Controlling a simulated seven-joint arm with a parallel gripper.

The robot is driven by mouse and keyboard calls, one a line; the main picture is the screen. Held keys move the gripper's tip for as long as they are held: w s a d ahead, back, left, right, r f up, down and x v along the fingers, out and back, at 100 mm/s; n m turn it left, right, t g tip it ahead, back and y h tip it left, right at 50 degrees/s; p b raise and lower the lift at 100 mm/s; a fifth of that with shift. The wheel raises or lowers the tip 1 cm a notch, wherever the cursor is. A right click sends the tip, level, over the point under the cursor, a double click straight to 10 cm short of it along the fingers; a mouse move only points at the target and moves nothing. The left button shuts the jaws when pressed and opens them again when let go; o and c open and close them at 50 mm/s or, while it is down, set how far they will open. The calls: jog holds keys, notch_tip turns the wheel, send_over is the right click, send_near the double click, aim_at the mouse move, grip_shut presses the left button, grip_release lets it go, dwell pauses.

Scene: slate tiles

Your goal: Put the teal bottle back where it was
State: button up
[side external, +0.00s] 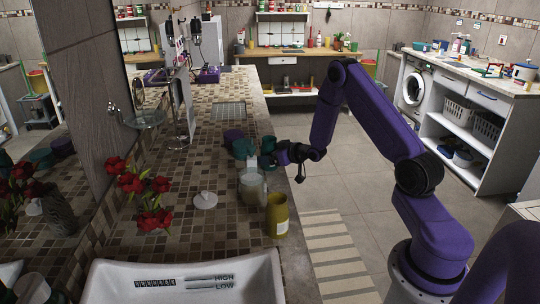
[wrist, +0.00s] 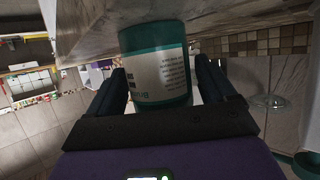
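The teal bottle (wrist: 156,65) has a white label with dark print. In the wrist view it stands between the two fingers of my gripper (wrist: 160,80), close to both. A sliver of light shows beside the right finger, and I cannot tell whether both fingers press on it.
A pale glass jar (side external: 252,187) and a yellow-olive container (side external: 277,215) stand just in front of my gripper.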

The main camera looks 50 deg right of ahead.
jog(key=shift+o, duration=0.2)
jog(key=shift+r, duration=0.2)
jog(key=v, duration=1.2)
jog(key=s+a+r+n+g+y, duration=0.1)
jog(key=s+a+r+n+g, duration=0.2)
jog(key=a+n, duration=0.45)
jog(key=a+r+n+g, duration=0.3)
jog(key=a+r+n, duration=0.2)
jog(key=a, duration=0.5)
jog(key=s+a+g, duration=0.3)
jog(key=s+a, duration=0.1)
jog(key=s, duration=0.9)
jog(key=s+a+g, duration=0.4)
jog(key=s+a, duration=0.1)
jog(key=s, duration=0.9)
jog(key=shift+r+h, duration=0.3)
jog(key=shift+r, duration=0.15)
